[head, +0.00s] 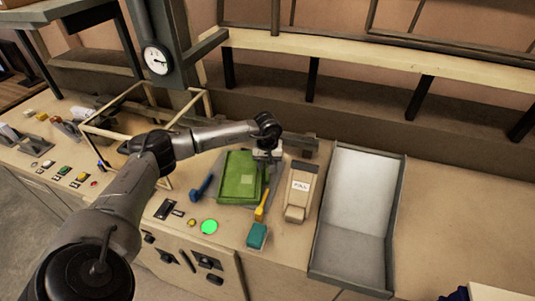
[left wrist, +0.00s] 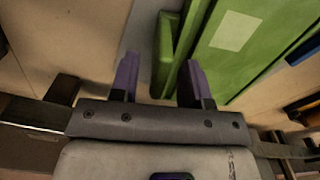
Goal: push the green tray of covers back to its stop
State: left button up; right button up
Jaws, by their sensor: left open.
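The green tray (head: 238,178) lies on the bench top in the middle of the head view, with a flat green cover-like sheet in it. In the left wrist view the green tray (left wrist: 250,45) fills the upper right and bears a pale square patch. My left gripper (head: 266,152) is at the tray's far right corner. In the left wrist view my left gripper (left wrist: 160,72) is open, with a narrow green upright part between its two purple-grey fingers. Contact with the fingers cannot be told. The stop cannot be made out. My right gripper is not in view.
A blue-handled tool (head: 201,188) lies left of the tray. A large grey bin (head: 318,262) is farther right. A wooden frame (head: 120,128) stands left.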

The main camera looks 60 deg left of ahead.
pick_arm(q)
jog(key=shift+f, duration=1.25)
grip_shut()
grip_release()
jog(key=shift+r, duration=0.1)
notch_tip(320, 180, up, 14)
jog(key=shift+f+b, duration=0.15)
jog(key=shift+b, duration=0.25)
